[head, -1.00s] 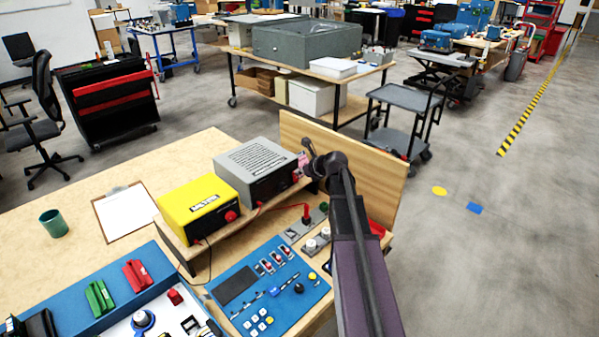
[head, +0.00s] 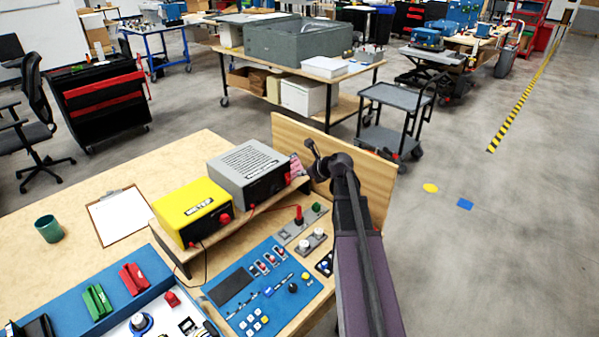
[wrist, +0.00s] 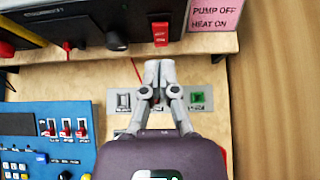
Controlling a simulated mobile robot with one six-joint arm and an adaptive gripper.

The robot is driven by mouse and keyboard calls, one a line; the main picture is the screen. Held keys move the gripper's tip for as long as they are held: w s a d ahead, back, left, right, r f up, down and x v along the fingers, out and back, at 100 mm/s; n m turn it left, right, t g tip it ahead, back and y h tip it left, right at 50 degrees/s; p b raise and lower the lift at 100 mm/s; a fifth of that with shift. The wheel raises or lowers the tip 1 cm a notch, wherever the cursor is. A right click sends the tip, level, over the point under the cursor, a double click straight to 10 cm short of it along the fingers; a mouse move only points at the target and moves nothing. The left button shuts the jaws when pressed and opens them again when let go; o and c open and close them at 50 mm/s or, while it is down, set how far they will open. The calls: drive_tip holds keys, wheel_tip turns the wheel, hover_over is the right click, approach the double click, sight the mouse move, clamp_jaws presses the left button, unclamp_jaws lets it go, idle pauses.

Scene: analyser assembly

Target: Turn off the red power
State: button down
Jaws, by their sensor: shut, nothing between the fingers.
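A red rocker switch (wrist: 160,33) sits on the front of the dark-faced box (wrist: 100,20), at the top centre of the wrist view. In the head view, this grey-topped box (head: 248,172) stands on the wooden shelf. A red upright handle (head: 298,214) stands on a grey plate below the shelf, with a green button (head: 316,207) beside it. In the wrist view, my gripper (wrist: 159,66) has its fingers together and empty. It appears just below the rocker switch, over the grey plate, and hides the plate's middle. I cannot tell whether the fingertips touch anything.
A pink note (wrist: 215,14) reading "PUMP OFF HEAT ON" is right of the rocker switch. A yellow box (head: 193,212) stands left of the grey box. A blue control panel (head: 262,290) lies in front. A wooden board (head: 340,150) stands behind my arm.

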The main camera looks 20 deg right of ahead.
drive_tip(key=s+d+r+p, duration=0.1)
drive_tip(key=s+r+p, duration=0.3)
drive_tip(key=r+p, duration=0.1)
drive_tip(key=shift+d+r+p, duration=0.25)
drive_tip(key=shift+r+p, duration=0.15)
drive_tip(key=shift+r, duration=0.4)
drive_tip(key=shift+a, duration=0.1)
drive_tip(key=s+a+f+n+g+h, duration=0.2)
drive_tip(key=s+a+f+n+g, duration=0.2)
drive_tip(key=s+a+n, duration=0.5)
drive_tip(key=s+a+f+n+g+h, duration=0.2)
drive_tip(key=s+a+n, duration=0.8)
drive_tip(key=n, duration=1.2)
drive_tip(key=a+f+g, duration=0.2)
drive_tip(key=a+g, duration=0.1)
drive_tip(key=g, duration=0.1)
drive_tip(key=shift+s+a+n, duration=0.2)
drive_tip(key=shift+a+n, duration=0.1)
drive_tip(key=shift+a, duration=0.1)
